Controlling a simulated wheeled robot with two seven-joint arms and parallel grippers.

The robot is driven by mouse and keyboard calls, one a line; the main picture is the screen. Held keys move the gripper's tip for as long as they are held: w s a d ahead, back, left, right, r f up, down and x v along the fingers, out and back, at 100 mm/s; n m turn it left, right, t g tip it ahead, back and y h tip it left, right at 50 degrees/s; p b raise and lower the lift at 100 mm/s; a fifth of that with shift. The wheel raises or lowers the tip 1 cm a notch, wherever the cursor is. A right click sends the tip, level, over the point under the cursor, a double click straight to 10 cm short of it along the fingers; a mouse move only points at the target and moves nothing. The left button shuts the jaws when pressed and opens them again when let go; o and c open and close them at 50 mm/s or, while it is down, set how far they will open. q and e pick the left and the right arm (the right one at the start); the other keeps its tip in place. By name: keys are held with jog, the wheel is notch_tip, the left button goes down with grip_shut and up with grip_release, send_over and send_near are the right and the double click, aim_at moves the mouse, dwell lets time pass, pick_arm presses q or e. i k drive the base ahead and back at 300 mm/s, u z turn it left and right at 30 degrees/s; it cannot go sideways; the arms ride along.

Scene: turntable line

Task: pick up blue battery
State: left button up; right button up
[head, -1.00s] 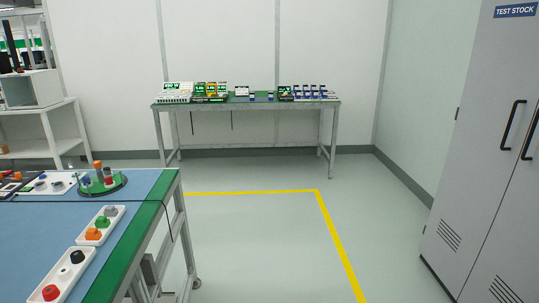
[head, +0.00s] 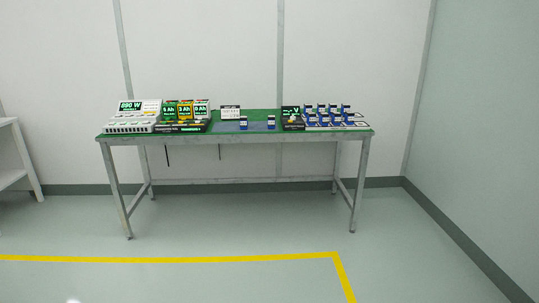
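Small blue batteries stand upright on the far table in the head view. Several more blue batteries (head: 320,116) stand in rows on a white tray at the right end. They look alike, and their labels are too small to read. Neither of my grippers is in view.
The green-topped table (head: 262,114) stands against the wall. A white charger unit (head: 133,126) is at its left end, with coloured display boxes (head: 186,113) beside it. A dark meter (head: 291,117) stands right of the middle. Open floor with a yellow line (head: 170,260) lies in front.

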aim_at(271, 119)
jog(key=i, duration=1.35)
jog(key=u, duration=0.15)
